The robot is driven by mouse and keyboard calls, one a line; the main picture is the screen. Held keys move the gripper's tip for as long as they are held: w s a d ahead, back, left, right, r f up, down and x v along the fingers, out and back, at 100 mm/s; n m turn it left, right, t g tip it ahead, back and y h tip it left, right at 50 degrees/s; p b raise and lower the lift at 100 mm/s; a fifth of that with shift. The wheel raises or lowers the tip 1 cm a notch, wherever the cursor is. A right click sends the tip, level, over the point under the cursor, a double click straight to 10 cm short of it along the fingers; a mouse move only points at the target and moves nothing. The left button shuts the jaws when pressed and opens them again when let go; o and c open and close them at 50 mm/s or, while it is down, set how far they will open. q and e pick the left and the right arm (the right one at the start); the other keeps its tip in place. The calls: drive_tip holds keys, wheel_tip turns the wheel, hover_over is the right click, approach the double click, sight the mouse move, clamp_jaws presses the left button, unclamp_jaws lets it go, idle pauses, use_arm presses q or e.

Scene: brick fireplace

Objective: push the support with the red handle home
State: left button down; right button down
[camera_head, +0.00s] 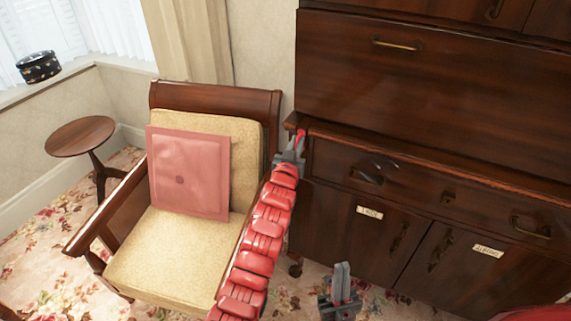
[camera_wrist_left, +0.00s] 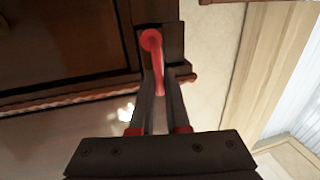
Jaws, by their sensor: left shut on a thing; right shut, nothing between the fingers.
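The support's red handle (camera_head: 300,136) shows at the left front edge of the dark wooden bureau, just above the drawer level. In the left wrist view the red handle (camera_wrist_left: 152,42) has a round knob and a stem, with dark wood (camera_wrist_left: 173,42) of the bureau or support behind it. My left gripper (camera_head: 291,151) is shut on the red handle, its fingers on either side of the stem. How far the support sticks out is hard to tell. My right gripper (camera_head: 341,286) is shut and empty, low in front of the lower doors.
The bureau's large upper front (camera_head: 430,85) is closed, above a drawer with handles (camera_head: 367,176) and two labelled doors (camera_head: 345,235). A round side table (camera_head: 80,136) stands further left.

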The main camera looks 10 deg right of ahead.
use_arm(q)
drive_tip(key=shift+b+x, duration=0.3)
drive_tip(key=shift+x, duration=0.55)
drive_tip(key=shift+d+r, duration=0.15)
drive_tip(key=shift+r, duration=0.25)
